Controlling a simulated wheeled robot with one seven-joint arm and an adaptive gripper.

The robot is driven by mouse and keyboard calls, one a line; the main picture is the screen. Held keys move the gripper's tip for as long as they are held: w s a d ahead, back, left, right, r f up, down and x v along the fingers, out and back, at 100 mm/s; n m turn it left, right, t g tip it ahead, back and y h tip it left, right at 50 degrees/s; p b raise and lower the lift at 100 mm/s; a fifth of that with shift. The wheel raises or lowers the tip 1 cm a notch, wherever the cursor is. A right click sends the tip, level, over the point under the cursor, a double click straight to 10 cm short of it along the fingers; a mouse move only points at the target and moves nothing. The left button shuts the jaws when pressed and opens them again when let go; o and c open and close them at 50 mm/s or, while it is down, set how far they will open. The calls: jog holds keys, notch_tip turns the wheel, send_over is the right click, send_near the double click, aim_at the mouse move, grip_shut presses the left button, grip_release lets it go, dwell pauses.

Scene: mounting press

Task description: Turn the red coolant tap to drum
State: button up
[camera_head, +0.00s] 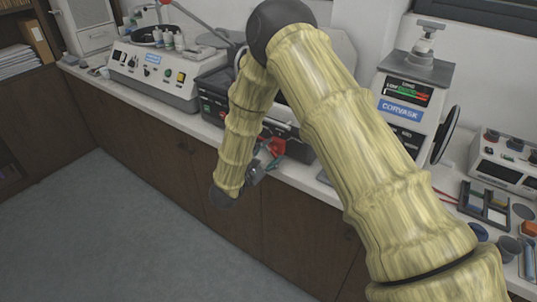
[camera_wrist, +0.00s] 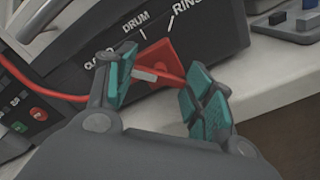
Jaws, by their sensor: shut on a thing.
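The red coolant tap (camera_wrist: 157,57) is on the dark front of a machine, below printed labels that read DRUM in the middle, RINSE to the right and a partly covered word to the left. My gripper (camera_wrist: 160,70) has its teal-padded fingers on both sides of the tap and is shut on it. A pale strip shows on the tap between the fingers. The left finger hides part of the left label. I cannot tell which label the tap points to. In the head view the red tap (camera_head: 276,146) shows in part beside my gripper (camera_head: 262,163), beyond my arm.
A red cable (camera_wrist: 40,92) runs along the machine front at left. The pale bench edge (camera_wrist: 262,98) lies below the machine. A grey press marked CORVASK (camera_head: 403,108) stands to the right, and a control box (camera_head: 150,78) to the left. The floor in front is clear.

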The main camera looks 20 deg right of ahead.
jog(key=shift+o, duration=0.2)
jog(key=m, duration=0.4)
jog(key=shift+s+f, duration=0.1)
jog(key=shift+f, duration=0.05)
jog(key=shift+m, duration=2.2)
jog(key=o, duration=0.7)
jog(key=shift+o, duration=0.2)
jog(key=v, duration=1.2)
